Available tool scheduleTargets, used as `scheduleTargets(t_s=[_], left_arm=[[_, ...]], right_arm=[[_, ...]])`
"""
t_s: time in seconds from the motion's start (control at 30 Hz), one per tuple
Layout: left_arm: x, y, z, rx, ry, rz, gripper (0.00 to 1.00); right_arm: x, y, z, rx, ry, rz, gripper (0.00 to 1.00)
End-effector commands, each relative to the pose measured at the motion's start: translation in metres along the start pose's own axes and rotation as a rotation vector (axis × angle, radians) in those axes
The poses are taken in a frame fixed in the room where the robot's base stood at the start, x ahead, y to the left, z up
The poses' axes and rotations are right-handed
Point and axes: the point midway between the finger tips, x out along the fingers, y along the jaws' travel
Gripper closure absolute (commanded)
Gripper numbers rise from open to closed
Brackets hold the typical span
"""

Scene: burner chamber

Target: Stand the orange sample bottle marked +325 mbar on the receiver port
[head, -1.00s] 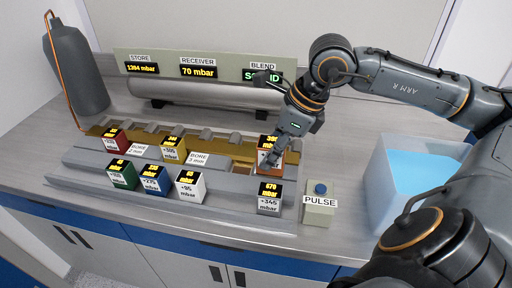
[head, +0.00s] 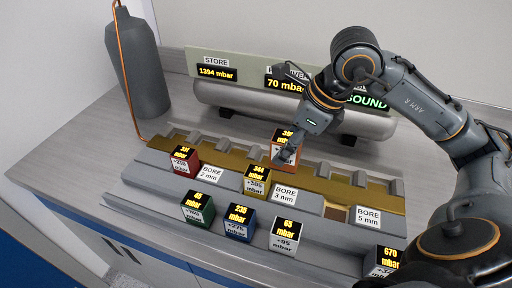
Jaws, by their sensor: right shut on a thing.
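The orange bottle (head: 284,157) has a black display on top, and its front label is mostly covered by my gripper, so its marking cannot be read. My right gripper (head: 287,154) is shut on it, fingers pointing down. The bottle is above or at the brass rail (head: 325,184), behind and right of the yellow bottle (head: 257,180); whether it touches the rail I cannot tell. The receiver display (head: 284,84) reads 70 mbar, its sign partly hidden by my arm. I cannot pick out the receiver port. My left gripper is not in view.
A red bottle (head: 185,159) stands at the rail's left. A tall grey cylinder (head: 138,65) stands back left.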

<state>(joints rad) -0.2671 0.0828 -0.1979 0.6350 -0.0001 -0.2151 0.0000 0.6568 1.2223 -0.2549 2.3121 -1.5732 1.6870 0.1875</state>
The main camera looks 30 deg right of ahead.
Motion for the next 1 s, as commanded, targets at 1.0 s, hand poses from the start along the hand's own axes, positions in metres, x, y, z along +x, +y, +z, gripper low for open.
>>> scheduleTargets(t_s=[1.0], left_arm=[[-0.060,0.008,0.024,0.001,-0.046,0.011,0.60]], right_arm=[[0.127,-0.118,0.019,0.002,0.004,0.005,1.00]])
